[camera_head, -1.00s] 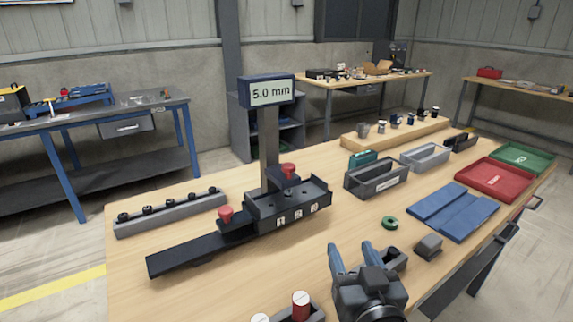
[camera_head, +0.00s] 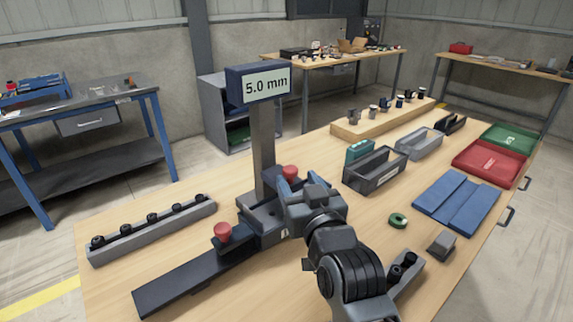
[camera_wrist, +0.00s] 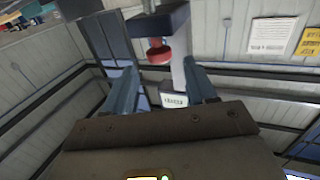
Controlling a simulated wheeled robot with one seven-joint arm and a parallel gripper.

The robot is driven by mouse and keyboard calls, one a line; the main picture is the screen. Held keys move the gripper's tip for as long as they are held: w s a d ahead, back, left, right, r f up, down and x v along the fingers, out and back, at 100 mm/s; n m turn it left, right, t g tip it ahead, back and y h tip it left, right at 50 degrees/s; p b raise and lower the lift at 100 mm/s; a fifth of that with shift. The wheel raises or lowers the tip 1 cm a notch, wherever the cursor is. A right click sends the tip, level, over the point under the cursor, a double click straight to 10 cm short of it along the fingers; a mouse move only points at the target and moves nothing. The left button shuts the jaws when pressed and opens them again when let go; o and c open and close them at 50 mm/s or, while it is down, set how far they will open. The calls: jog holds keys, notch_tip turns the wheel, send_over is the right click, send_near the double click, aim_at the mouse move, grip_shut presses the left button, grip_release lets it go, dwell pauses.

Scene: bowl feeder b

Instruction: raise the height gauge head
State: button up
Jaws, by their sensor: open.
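The height gauge has an upright grey post with a display (camera_head: 258,84) reading 5.0 mm. Its dark head on the post carries a red knob (camera_head: 290,172), which also shows in the wrist view (camera_wrist: 159,53). A second red knob (camera_head: 222,232) stands on the long black slide (camera_head: 180,284) at the gauge's left. My gripper (camera_head: 300,187) is open beside the head, its blue fingers close to the head's knob. In the wrist view the knob appears just beyond the gap between the fingertips. Contact cannot be told. My gripper hides much of the gauge base.
A grey rack (camera_head: 150,230) with black pieces lies left of the gauge. An open grey bin (camera_head: 374,172), a green ring (camera_head: 397,220), a dark block (camera_head: 441,244) and a blue mat (camera_head: 457,203) lie to the right. Bare tabletop shows around the gauge.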

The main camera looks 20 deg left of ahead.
aim_at(290, 168)
jog(key=x, duration=0.5)
jog(key=shift+w+a+p, duration=0.25)
jog(key=shift+w+p, duration=0.05)
jog(key=shift+p, duration=0.1)
jog(key=shift+c, duration=0.5)
jog(key=shift+r, duration=0.1)
grip_shut()
